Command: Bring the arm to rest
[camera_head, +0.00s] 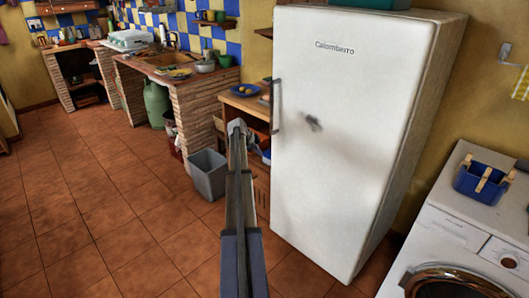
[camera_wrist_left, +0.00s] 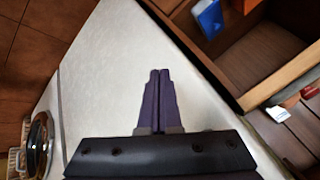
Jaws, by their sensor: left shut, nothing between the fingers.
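My left arm reaches up from the bottom middle of the head view, and its gripper (camera_head: 237,126) is at the far end, just left of the white fridge (camera_head: 345,140). In the left wrist view the two dark fingers (camera_wrist_left: 159,72) lie together, shut and empty. Behind them is a broad white surface that looks like the fridge door (camera_wrist_left: 105,85). I cannot tell how far the fingers are from it. My right gripper is not in view.
A wooden shelf unit (camera_head: 248,103) with a blue bowl (camera_head: 246,90) stands left of the fridge. A grey bin (camera_head: 208,174) is on the floor near the brick counter (camera_head: 192,98). A washing machine (camera_head: 445,230) stands at right. The tiled floor (camera_head: 90,210) at left is clear.

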